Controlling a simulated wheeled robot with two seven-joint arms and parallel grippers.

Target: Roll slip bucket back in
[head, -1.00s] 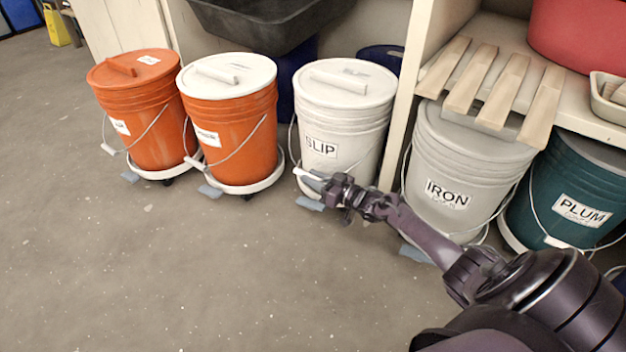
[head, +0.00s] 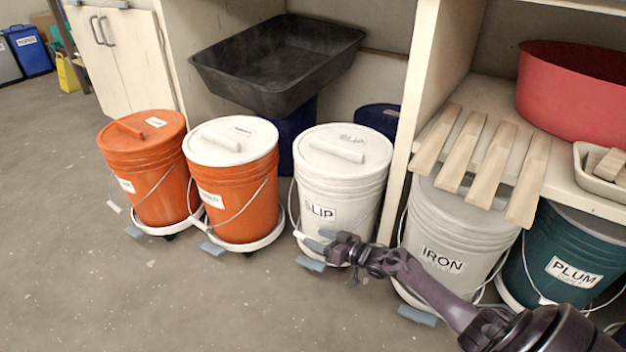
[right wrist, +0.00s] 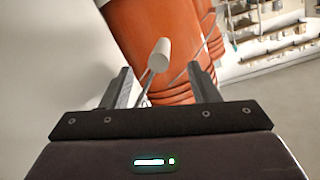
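The slip bucket (head: 340,190) is white with a lid and a SLIP label. It stands upright on a low dolly, in line with the buckets on either side. Its wire bail hangs at the front with a pale grip (head: 301,236). My right gripper (head: 324,240) is low in front of this bucket, close to the grip. In the right wrist view the fingers (right wrist: 162,88) are apart, with a pale cylindrical grip (right wrist: 160,55) and its wire between or just beyond them. Contact cannot be told. My left gripper is out of view.
Two orange buckets (head: 150,185) stand to the left. The iron bucket (head: 455,235) and the plum bucket (head: 570,255) stand to the right, under a shelf with wooden slats (head: 480,150). A black tub (head: 275,65) is behind. The floor (head: 150,290) in front is clear.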

